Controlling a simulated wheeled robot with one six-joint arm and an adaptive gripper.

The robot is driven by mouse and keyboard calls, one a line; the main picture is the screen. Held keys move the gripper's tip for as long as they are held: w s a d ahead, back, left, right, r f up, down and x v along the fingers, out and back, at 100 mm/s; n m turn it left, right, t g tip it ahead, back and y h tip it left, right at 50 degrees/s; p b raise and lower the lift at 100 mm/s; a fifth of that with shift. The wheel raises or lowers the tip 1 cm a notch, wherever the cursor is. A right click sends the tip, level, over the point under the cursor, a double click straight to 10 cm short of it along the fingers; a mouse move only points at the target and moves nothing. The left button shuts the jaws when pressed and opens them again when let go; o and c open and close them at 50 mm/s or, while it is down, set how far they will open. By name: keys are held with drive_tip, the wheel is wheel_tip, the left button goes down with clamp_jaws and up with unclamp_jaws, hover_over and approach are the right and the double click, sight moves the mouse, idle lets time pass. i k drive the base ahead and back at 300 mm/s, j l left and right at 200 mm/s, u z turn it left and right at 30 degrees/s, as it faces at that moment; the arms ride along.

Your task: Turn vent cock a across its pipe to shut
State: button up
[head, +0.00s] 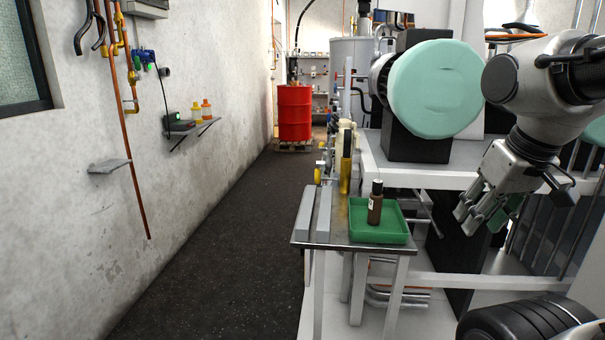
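No label for vent cock a can be read, so I cannot tell which fitting it is. Small valve fittings (327,165) with a yellow round part stand beyond the far end of the small metal table, partly hidden. On the left wall, a copper pipe (128,130) carries yellow fittings and a blue valve part (143,58). My gripper (478,218) hangs at the right, pointing down and left. Its fingers look spread and empty. It is apart from all these fittings.
A green tray (392,229) with a brown bottle (376,204) stands on the metal table (338,236). A red drum (294,113) stands on a pallet at the far end of the aisle. The dark floor (215,240) is clear. Small shelves jut from the left wall.

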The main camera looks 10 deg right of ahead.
sight(318, 172)
drive_tip(key=i+j+z, duration=0.2)
drive_tip(key=j, duration=0.45)
drive_tip(key=i+j+z, duration=0.15)
drive_tip(key=j, duration=0.5)
drive_tip(key=i+j+z, duration=0.2)
drive_tip(key=j, duration=0.45)
drive_tip(key=j+z, duration=0.15)
drive_tip(key=j, duration=0.55)
drive_tip(key=i+j+z, duration=0.1)
drive_tip(key=j, duration=0.25)
drive_tip(key=i+j+z, duration=0.1)
drive_tip(key=i+j, duration=0.4)
drive_tip(key=j, duration=0.25)
drive_tip(key=i+j+z, duration=0.15)
drive_tip(key=j, duration=0.2)
drive_tip(key=i+j+z, duration=0.1)
drive_tip(key=j, duration=0.3)
drive_tip(key=i, duration=0.1)
